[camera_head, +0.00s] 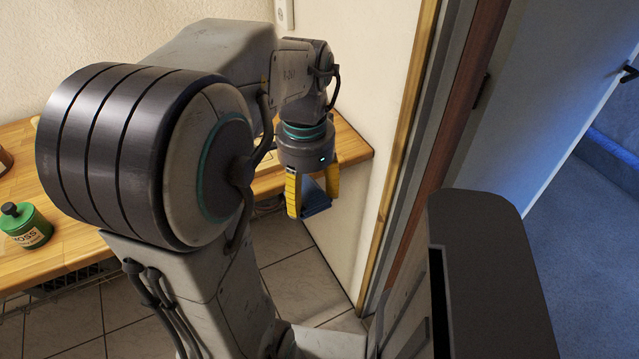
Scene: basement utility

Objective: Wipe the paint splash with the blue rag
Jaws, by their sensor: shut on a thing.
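My gripper (316,200) has yellow fingers and points down near the right end of the wooden counter. It is shut on the blue rag (316,198), which shows as a dark blue piece between the fingers. The gripper and rag are in front of the counter's front edge, with the tiled floor behind and below them in the picture. I cannot make out the paint splash; my arm hides a large part of the counter.
The wooden counter (75,218) runs along the left wall. A white wall and door frame (408,110) stand close to the gripper's right. Tiled floor (300,283) shows below.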

